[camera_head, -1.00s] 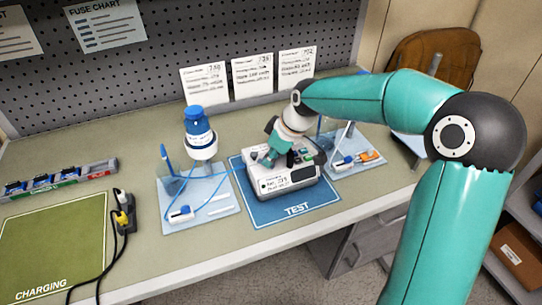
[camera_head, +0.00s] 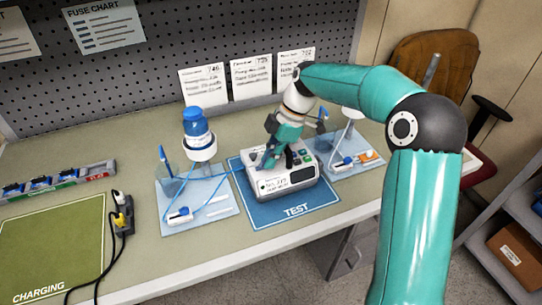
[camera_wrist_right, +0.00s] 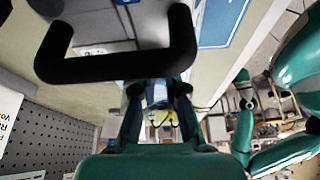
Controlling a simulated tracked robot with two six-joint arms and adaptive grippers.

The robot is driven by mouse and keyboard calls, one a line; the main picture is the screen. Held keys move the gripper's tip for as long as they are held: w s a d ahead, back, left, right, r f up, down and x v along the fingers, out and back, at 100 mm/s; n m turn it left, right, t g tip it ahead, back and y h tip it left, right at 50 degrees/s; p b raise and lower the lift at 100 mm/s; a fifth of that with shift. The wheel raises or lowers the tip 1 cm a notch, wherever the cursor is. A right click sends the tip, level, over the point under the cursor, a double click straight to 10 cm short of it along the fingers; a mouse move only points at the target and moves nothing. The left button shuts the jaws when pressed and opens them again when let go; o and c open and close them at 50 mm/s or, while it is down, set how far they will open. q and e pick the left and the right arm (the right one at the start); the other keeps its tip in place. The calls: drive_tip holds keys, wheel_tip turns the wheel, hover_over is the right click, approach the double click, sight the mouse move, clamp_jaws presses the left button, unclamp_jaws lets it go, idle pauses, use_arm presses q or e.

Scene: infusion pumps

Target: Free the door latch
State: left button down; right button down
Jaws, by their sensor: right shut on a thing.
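The white infusion pump (camera_head: 285,183) stands on the blue TEST mat (camera_head: 320,198), with small green and dark controls on top. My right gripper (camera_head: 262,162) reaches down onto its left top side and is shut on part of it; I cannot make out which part. The door latch cannot be told apart, hidden by handle and fingers. My left gripper is not in view.
Another tray (camera_head: 372,169) lies right.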

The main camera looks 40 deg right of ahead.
drive_tip(key=shift+n, duration=0.5)
drive_tip(key=c, duration=1.2)
unclamp_jaws()
drive_tip(key=v, duration=1.1)
drive_tip(key=shift+w, duration=0.3)
drive_tip(key=shift+s+d+r, duration=0.1)
drive_tip(key=shift+d+r, duration=0.1)
drive_tip(key=shift+r, duration=0.25)
